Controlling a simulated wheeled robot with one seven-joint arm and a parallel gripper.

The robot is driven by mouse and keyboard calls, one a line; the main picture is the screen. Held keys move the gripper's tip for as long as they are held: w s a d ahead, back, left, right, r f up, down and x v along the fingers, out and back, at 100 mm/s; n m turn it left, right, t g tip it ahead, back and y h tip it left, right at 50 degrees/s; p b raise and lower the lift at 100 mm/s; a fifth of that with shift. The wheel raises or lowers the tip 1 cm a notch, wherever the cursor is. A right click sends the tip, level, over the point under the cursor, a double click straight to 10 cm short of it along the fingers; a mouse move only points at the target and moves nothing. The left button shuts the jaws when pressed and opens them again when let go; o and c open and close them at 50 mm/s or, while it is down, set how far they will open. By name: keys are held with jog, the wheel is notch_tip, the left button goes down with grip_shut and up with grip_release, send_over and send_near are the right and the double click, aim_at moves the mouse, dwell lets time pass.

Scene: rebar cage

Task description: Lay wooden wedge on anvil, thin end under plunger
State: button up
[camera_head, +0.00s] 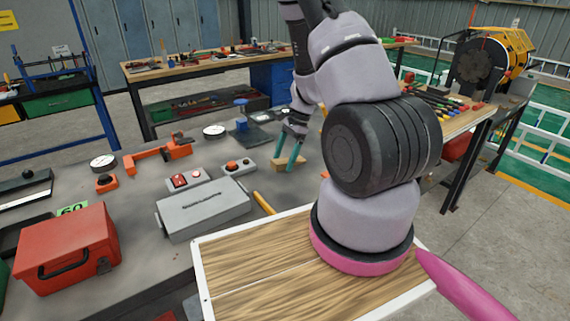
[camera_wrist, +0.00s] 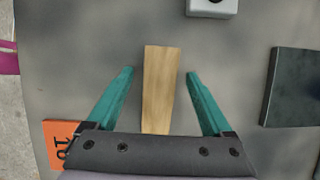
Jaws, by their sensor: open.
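The wooden wedge (camera_wrist: 158,92) lies flat on the grey table, pale brown and longer than wide. In the wrist view it is between the two teal fingers of my gripper (camera_wrist: 160,73), with a gap on each side, so the gripper is open and not touching it. In the head view the wedge (camera_head: 288,164) shows at the teal fingertips of my gripper (camera_head: 286,166), partly hidden by them. A small blue device (camera_head: 241,122) stands behind it; I cannot tell whether it holds the anvil and plunger.
An orange clamp-like frame (camera_head: 160,153), button boxes (camera_head: 238,167), a grey case (camera_head: 204,210) and a red toolbox (camera_head: 66,247) stand left of the wedge. In the wrist view, a dark plate (camera_wrist: 292,88) lies right and an orange tag (camera_wrist: 62,141) lower left.

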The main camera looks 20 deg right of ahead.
aim_at(284, 159)
grip_shut()
jog(key=shift+r, duration=0.5)
notch_tip(284, 159, up, 8)
jog(key=w+a, duration=0.3)
jog(key=w, duration=0.6)
jog(key=w+a, duration=0.4)
jog(key=w, duration=0.4)
jog(key=shift+w+n, duration=0.3)
jog(key=shift+w, duration=0.1)
